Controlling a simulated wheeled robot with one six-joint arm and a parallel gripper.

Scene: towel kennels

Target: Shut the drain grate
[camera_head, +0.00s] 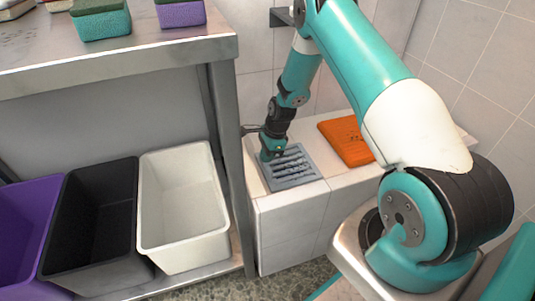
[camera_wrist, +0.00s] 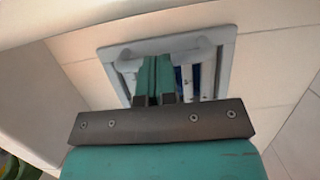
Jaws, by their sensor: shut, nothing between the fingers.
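The drain grate (camera_head: 294,172) is a grey square frame with several parallel slats, set in the top of the white tiled ledge. Dark gaps show between its slats. In the wrist view its pale grey frame (camera_wrist: 226,48) surrounds the slats, with a dark blue gap at the right of my fingers. My gripper (camera_head: 268,156) is shut, pointing down at the far left part of the grate. In the wrist view the teal fingers (camera_wrist: 155,78) are together over the slats and hide part of them. I cannot tell whether they touch the grate.
An orange folded item (camera_head: 345,138) lies on the ledge right of the grate. A metal table (camera_head: 120,52) with sponge-like blocks stands at left. White (camera_head: 184,205), black (camera_head: 92,225) and purple (camera_head: 20,225) bins sit on its lower shelf. A tiled wall is behind the ledge.

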